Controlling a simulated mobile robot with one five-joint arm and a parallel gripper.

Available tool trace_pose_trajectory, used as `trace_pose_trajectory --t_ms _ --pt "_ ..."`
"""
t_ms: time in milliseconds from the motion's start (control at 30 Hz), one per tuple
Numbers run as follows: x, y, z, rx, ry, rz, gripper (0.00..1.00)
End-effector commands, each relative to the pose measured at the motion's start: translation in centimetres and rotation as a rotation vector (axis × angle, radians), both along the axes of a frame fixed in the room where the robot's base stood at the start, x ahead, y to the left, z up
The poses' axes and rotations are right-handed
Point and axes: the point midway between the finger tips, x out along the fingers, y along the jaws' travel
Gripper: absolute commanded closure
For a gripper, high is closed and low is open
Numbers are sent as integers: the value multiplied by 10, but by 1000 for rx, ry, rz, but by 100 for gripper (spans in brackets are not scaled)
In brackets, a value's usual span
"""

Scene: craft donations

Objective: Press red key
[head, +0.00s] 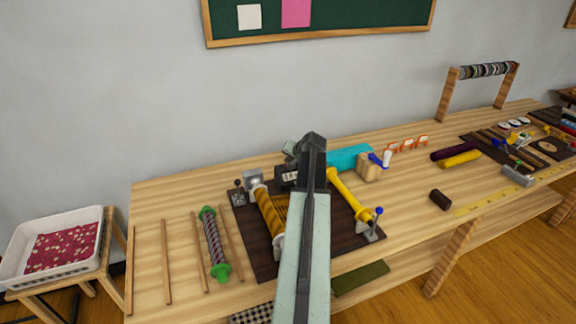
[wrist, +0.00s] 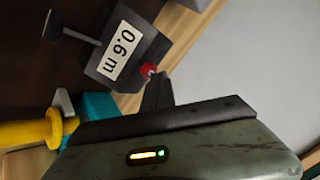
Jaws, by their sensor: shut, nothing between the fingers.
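The red key (wrist: 148,69) is a small round red button at the edge of a dark counter box (wrist: 125,50). The box has a white display reading "0.6 m", upside down in the wrist view. In the head view the counter box (head: 285,177) stands on the dark board, partly hidden by my arm, and the red key cannot be made out. My gripper (wrist: 153,76) is shut and empty. Its tip is right at the red key in the wrist view and overlaps its edge; I cannot tell whether it touches or presses it.
A roll of golden fabric (head: 268,213) and a yellow roller (head: 348,195) lie on the dark board (head: 243,232) on either side of my arm. A turquoise roll (head: 349,157) and a wooden block (head: 370,167) are behind it. The table's middle right is mostly clear.

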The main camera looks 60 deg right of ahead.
Motion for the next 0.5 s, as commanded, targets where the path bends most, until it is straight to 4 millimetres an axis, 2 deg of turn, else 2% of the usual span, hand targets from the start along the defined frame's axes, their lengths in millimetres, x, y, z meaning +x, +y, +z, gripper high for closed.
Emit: trace_pose_trajectory --t_ms 500 --pt "0 0 -6 0 0 0 100"
